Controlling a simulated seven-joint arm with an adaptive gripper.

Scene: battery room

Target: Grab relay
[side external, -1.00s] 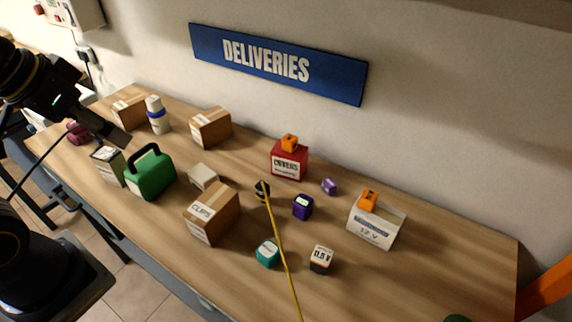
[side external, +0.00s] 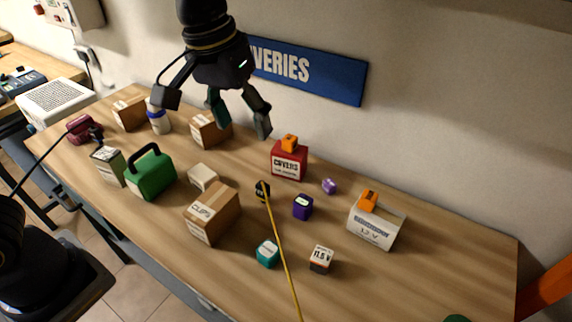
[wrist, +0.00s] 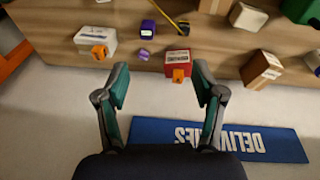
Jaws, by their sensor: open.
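No object carries a label I can read as relay, so I cannot tell which one it is. Small candidates are an orange block on the red COVERS box (side external: 289,143), an orange block on the white 12 V box (side external: 368,201), a dark purple cube (side external: 302,207), a smaller light purple block (side external: 329,186), a teal cube (side external: 267,254) and a white-and-black 11.5 V block (side external: 320,259). My gripper (side external: 241,124) is open and empty above the back of the table, left of the red box (side external: 289,163). In the wrist view its fingers (wrist: 161,82) are spread, with the red box (wrist: 178,57) beyond them.
A black tape measure (side external: 262,190) has its yellow tape stretched towards the front edge. Cardboard boxes, including a CLIPS box (side external: 212,213), and a green handled case (side external: 151,174) stand left. The blue DELIVERIES sign (side external: 320,82) is on the wall behind. Bare table lies front right.

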